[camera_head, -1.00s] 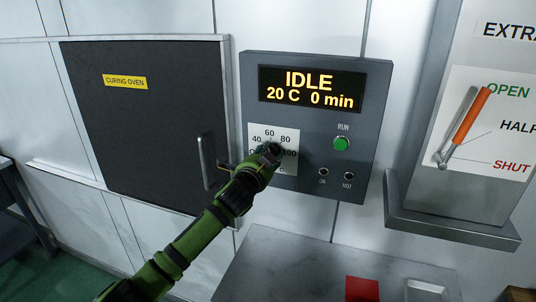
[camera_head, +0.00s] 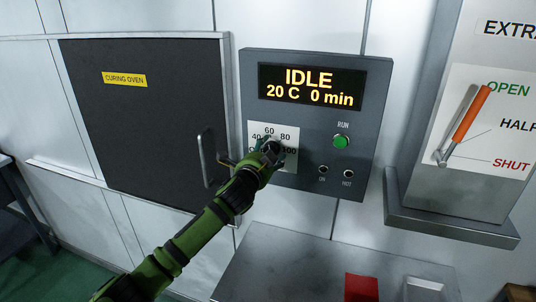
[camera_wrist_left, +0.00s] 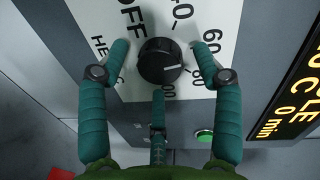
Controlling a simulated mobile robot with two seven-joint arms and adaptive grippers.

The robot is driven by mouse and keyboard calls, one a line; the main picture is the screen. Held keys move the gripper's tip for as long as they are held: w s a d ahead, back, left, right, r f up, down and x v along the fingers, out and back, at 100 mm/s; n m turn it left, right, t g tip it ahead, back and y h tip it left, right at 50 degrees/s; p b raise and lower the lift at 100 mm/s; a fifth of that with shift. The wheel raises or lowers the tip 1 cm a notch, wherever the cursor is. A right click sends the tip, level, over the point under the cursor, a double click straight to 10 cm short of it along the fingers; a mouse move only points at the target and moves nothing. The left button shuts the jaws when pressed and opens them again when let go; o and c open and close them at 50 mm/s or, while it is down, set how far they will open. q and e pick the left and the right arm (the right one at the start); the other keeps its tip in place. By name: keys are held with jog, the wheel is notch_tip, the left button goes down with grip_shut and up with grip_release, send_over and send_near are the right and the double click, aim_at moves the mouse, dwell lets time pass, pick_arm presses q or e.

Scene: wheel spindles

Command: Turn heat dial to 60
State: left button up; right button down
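The heat dial is a black round knob (camera_wrist_left: 160,61) on a white plate (camera_head: 257,131) of the oven's control panel (camera_head: 305,218). In the head view my gripper hides it. In the left wrist view its white line points right and slightly down, roughly toward the 80 mark. My left gripper (camera_head: 269,150) is at the dial plate. In the left wrist view its teal fingers are spread around the knob, two at the sides and one below, with gaps between them and the knob. My right gripper is not in view.
The display (camera_head: 312,88) reads IDLE, 20 C, 0 min. A green RUN button (camera_head: 341,142) and two small lamps sit right of the dial. The closed curing oven door (camera_head: 130,130) with its handle (camera_head: 207,160) is left. An orange-handled lever (camera_head: 470,115) is right. A grey table (camera_head: 290,265) lies below.

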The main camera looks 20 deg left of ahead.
pick_arm(q)
jog(key=shift+s, duration=0.15)
jog(key=s+r, duration=0.1)
jog(key=s, duration=1)
jog(key=shift+s, duration=0.35)
jog(key=shift+a, duration=0.1)
